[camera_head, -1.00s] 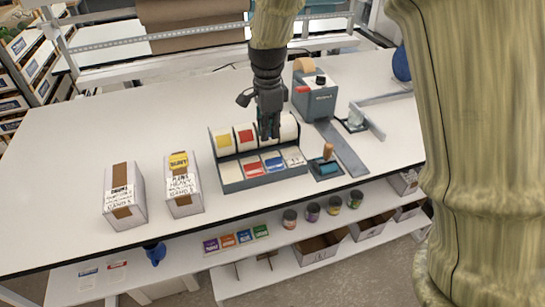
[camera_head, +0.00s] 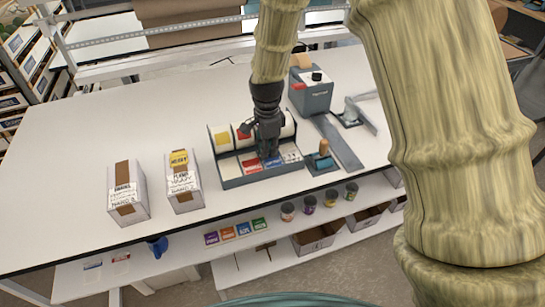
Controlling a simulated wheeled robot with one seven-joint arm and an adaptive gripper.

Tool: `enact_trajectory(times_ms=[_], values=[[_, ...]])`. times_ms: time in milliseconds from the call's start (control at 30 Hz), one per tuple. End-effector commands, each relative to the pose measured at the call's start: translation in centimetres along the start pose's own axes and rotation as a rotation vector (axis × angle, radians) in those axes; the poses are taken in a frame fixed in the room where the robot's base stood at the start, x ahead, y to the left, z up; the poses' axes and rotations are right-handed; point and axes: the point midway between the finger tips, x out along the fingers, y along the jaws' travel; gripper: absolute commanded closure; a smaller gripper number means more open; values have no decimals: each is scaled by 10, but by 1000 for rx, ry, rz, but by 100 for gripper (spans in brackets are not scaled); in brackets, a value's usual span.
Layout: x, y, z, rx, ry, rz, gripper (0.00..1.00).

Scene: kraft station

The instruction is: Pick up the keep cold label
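A dark label dispenser (camera_head: 262,178) stands on the white table, with label rolls behind a front row of flat labels. The blue label (camera_head: 272,163) in that row may be the keep cold label; its print is too small to read. A red label (camera_head: 250,166) lies to its left and a whitish label (camera_head: 291,155) to its right. My dark gripper (camera_head: 268,153) points down just above the blue label and partly covers it. Whether its fingertips touch the label, and how far they are apart, I cannot tell.
Two labelled cartons, one left (camera_head: 128,192) and one nearer (camera_head: 184,182), stand left of the dispenser. A grey tape machine (camera_head: 311,94) stands behind right. A wooden-handled tool (camera_head: 323,155) sits close on the right. Several jars and cards are on the shelf below.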

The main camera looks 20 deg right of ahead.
Motion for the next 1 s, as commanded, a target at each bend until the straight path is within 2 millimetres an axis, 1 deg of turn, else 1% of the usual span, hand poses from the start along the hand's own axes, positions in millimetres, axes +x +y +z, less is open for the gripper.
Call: enact_trajectory(times_ms=[100, 200, 500, 600, 1000], values=[[9, 0, 0, 0, 0, 1, 87], [14, 0, 0, 0, 0, 0, 87], [17, 0, 0, 0, 0, -1, 87], [17, 0, 0, 0, 0, -1, 100], [16, 0, 0, 0, 0, -1, 100]])
